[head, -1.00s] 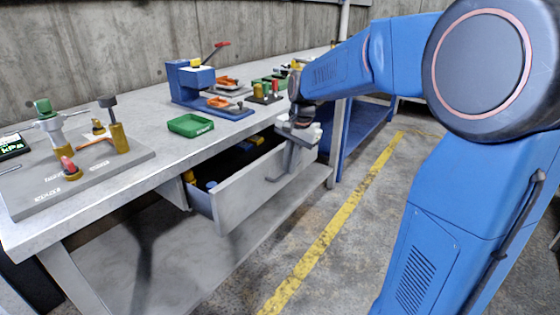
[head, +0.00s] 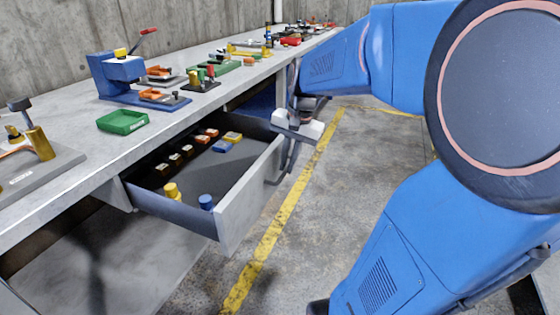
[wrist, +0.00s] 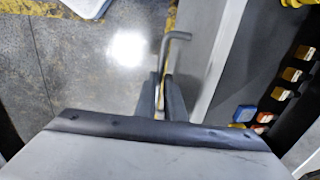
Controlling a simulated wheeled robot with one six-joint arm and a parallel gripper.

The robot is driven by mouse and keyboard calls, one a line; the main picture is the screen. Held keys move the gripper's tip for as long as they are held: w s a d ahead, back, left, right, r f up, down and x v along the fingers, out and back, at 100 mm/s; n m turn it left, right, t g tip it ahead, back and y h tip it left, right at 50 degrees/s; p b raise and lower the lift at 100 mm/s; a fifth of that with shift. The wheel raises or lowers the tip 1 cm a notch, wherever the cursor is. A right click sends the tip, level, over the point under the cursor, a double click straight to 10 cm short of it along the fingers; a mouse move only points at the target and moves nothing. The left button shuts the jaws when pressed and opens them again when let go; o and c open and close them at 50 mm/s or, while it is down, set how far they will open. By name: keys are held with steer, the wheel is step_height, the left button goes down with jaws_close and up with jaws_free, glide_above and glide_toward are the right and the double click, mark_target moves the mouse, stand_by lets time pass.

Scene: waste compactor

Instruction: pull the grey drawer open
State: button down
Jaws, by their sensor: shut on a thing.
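The grey drawer (head: 248,196) stands well out from under the grey workbench, with its inside showing. Its bar handle (wrist: 174,40) is on the front panel. My gripper (wrist: 163,92) is shut on the handle in the wrist view. In the head view my gripper (head: 297,124) is at the far part of the drawer front, and its fingertips are partly hidden. The drawer also shows in the wrist view (wrist: 228,55) to the right of the fingers.
Inside the drawer are a yellow piece (head: 172,190), a blue cylinder (head: 206,202) and several small blocks. The workbench (head: 70,130) holds a green tray (head: 122,122) and a blue press (head: 120,75). Floor with a yellow line (head: 262,250) lies clear in front.

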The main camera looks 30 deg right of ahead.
stand_by(0.3)
steer(key=c, duration=1.8)
jaws_free()
steer(key=shift+c, duration=0.2)
steer(key=shift+r, duration=0.2)
step_height(320, 180, up, 17)
steer(key=s+d, duration=0.2)
steer(key=shift+s, duration=0.4)
steer(key=shift+a+f, duration=0.1)
steer(key=shift+f, duration=0.05)
steer(key=s+a+f+n+t, duration=0.1)
steer(key=s+a+f+n, duration=0.4)
steer(key=f, duration=0.4)
steer(key=s+a+f+n+t+h, duration=0.1)
steer(key=s+a+f+n+t, duration=0.1)
steer(key=s+a+f+n, duration=0.4)
step_height(320, 180, down, 4)
steer(key=shift+s+a+f, duration=0.1)
steer(key=shift+s+a, duration=0.65)
steer(key=shift+s, duration=0.1)
